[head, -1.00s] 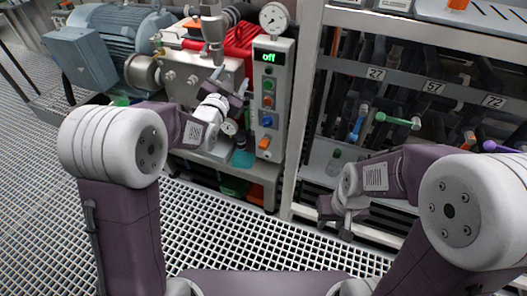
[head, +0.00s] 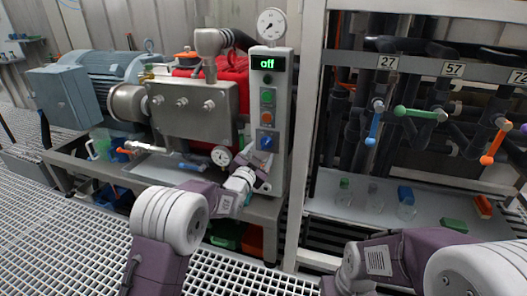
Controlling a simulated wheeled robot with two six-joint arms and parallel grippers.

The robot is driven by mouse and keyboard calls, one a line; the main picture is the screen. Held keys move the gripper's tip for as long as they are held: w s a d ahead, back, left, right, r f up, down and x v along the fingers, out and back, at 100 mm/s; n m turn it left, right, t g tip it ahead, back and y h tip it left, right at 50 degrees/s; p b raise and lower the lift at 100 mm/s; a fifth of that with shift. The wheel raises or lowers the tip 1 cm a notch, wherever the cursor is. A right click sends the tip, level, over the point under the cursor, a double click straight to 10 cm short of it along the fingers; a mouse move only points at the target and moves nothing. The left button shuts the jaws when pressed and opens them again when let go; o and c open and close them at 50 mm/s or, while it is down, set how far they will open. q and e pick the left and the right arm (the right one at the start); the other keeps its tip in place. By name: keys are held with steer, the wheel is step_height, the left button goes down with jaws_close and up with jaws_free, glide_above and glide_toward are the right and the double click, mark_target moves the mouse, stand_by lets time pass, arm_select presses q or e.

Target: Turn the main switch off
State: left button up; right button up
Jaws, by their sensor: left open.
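A grey control panel (head: 283,120) stands upright at the centre of the head view. Its display (head: 268,63) reads "off" in green. Below it are a green button (head: 267,96), an orange control (head: 266,117) and a blue knob (head: 265,142); I cannot read which is labelled the main switch. My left gripper (head: 262,181) is open just below the blue knob, in front of the panel's lower part. I see no contact with the knob. My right gripper (head: 332,286) is at the bottom edge, mostly cut off, so its jaws cannot be judged.
A larger gauge (head: 271,24) tops the panel. To the right, a rack frame (head: 308,130) holds valves with blue, green and orange handles. Bottles stand on its tray.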

mark_target(264, 147)
arm_select(q)
steer(key=b+x, duration=0.1)
steer(key=x, duration=0.3)
steer(key=c, duration=1.3)
